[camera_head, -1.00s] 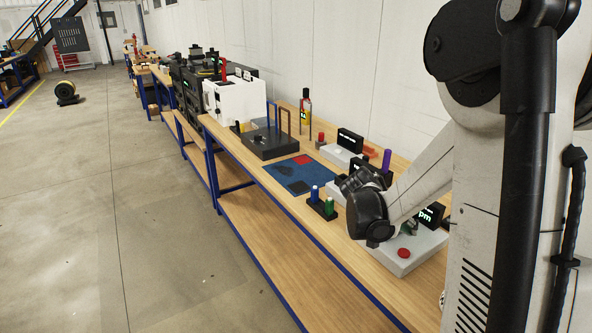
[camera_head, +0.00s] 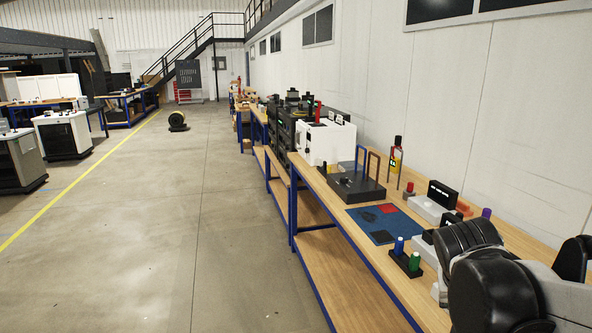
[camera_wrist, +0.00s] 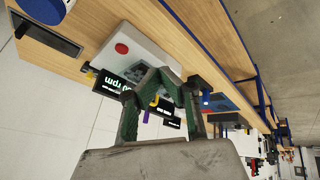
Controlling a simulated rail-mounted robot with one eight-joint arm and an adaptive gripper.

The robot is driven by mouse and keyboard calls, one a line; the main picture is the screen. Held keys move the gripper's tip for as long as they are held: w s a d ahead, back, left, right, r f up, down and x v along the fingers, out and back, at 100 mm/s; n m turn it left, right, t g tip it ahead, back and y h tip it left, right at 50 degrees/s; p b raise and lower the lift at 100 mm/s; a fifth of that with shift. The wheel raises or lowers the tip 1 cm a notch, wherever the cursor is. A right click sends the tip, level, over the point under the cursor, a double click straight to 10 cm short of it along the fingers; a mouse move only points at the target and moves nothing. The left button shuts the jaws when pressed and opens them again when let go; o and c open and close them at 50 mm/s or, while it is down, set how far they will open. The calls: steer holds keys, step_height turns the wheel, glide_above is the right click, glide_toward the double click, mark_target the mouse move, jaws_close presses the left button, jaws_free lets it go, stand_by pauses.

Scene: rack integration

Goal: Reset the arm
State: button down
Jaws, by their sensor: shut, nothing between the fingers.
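My arm shows at the lower right of the head view, with dark rounded joints (camera_head: 490,285) in front of the workbench. My gripper (camera_wrist: 160,72) shows in the wrist view, its green-edged fingers meeting at the tips, shut and empty. Behind it in the wrist view lies a light-grey unit with a red button (camera_wrist: 121,48) and a black display with green "rpm" text (camera_wrist: 116,88). In the head view the gripper's fingers cannot be made out.
The wooden bench (camera_head: 365,285) carries a blue mat (camera_head: 384,228), a black base with looped handles (camera_head: 352,188), a stand with blue and green cylinders (camera_head: 407,262), and a white box (camera_head: 325,143). A white wall runs behind.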

steer(key=s+a+n+t+y+b, duration=0.2)
steer(key=s+a+n+t+y, duration=0.1)
steer(key=s+a, duration=0.6)
steer(key=a+n+y, duration=0.1)
steer(key=a, duration=0.3)
stand_by(5.5)
